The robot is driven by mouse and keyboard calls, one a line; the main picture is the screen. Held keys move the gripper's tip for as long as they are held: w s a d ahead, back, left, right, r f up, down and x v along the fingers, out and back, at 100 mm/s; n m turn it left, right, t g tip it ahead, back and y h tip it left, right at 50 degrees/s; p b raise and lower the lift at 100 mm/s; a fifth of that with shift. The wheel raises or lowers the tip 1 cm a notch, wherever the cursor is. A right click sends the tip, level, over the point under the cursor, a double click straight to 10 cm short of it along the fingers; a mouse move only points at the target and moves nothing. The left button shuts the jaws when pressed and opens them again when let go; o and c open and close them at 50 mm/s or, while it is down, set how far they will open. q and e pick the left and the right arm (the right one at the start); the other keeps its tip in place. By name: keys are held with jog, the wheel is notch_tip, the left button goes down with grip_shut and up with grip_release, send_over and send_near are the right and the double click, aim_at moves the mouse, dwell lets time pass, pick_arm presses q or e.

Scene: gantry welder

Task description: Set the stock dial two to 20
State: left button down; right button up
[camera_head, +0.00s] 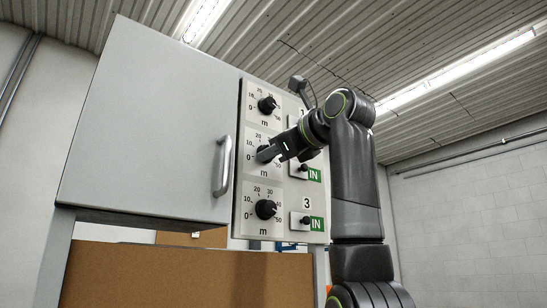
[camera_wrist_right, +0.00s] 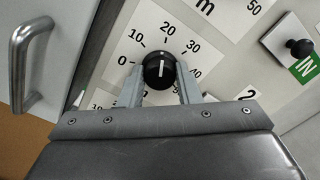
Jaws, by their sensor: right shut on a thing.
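Stock dial two is the middle black knob (camera_head: 264,154) on the white panel. In the right wrist view the knob (camera_wrist_right: 159,72) sits between the two fingers of my right gripper (camera_wrist_right: 158,92), which is shut on it. Its short white mark points up, roughly toward the 20 on the printed scale; the exact reading is hard to tell. In the head view the right gripper (camera_head: 268,154) reaches in from the right and partly covers the dial and its scale. My left gripper is not in view.
A similar dial (camera_head: 267,104) is above and another (camera_head: 265,209) below. Small black knobs with green IN labels (camera_head: 316,223) line the panel's right side. A grey cabinet door with a metal handle (camera_head: 222,166) is just left; the handle also shows in the wrist view (camera_wrist_right: 22,62).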

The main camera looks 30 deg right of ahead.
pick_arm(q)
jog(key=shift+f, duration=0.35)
pick_arm(e)
jog(key=shift+w+f+m, duration=0.1)
jog(key=shift+f+m, duration=0.1)
jog(key=shift+m, duration=0.3)
jog(key=o, duration=1)
jog(key=shift+r, duration=0.1)
jog(key=shift+c, duration=0.2)
pick_arm(q)
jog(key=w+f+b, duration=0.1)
jog(key=b, duration=0.1)
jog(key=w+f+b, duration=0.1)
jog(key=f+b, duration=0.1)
jog(key=b, duration=0.1)
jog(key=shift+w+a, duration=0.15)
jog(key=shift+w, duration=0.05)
pick_arm(e)
jog(key=s+d, duration=0.1)
jog(key=s, duration=1.6)
jog(key=shift+s+d, duration=0.2)
jog(key=shift+s, duration=0.1)
